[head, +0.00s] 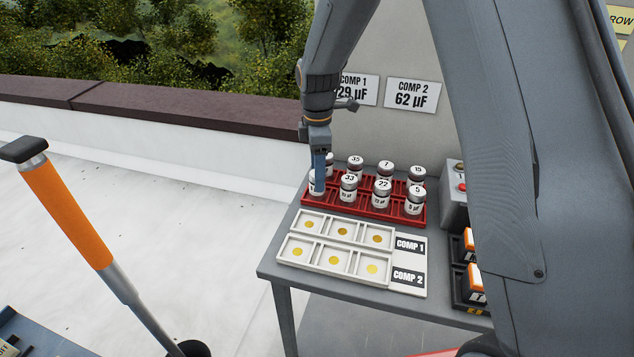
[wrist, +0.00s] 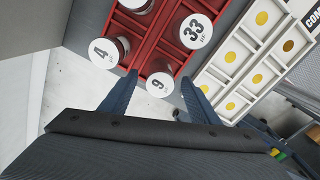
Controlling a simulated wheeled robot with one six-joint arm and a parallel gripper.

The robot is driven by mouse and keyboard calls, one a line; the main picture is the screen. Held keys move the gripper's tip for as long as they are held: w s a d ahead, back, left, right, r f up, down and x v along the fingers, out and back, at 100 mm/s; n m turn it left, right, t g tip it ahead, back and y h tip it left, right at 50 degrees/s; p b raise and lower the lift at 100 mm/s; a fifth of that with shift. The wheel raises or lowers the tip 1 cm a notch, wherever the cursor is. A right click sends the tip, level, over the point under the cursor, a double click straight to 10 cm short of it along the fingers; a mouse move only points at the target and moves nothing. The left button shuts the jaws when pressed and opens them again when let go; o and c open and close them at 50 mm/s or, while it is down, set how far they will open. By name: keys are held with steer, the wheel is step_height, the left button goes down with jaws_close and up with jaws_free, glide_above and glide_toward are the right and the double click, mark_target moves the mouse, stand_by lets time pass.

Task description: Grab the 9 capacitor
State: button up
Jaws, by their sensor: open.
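The 9 capacitor (wrist: 160,84) has a white round top and sits at the near end of the red rack (wrist: 160,57) in the wrist view. My gripper (wrist: 163,88) is open, with one blue finger on each side of the 9 capacitor. I cannot tell whether the fingers touch it. In the head view my gripper (head: 319,178) is over the left front end of the red rack (head: 342,208). A white capacitor (head: 316,186) there is partly hidden by the fingers.
The 33 capacitor (wrist: 195,31) and the 4 capacitor (wrist: 103,52) stand close by. Several other capacitors fill the rack. White trays labelled COMP 1 (head: 411,244) and COMP 2 (head: 409,277) lie in front. Signs for COMP 1 and COMP 2 (head: 412,94) hang behind.

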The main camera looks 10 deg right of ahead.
steer(key=shift+f, duration=1.2)
steer(key=c, duration=1.2)
steer(key=shift+r, duration=0.15)
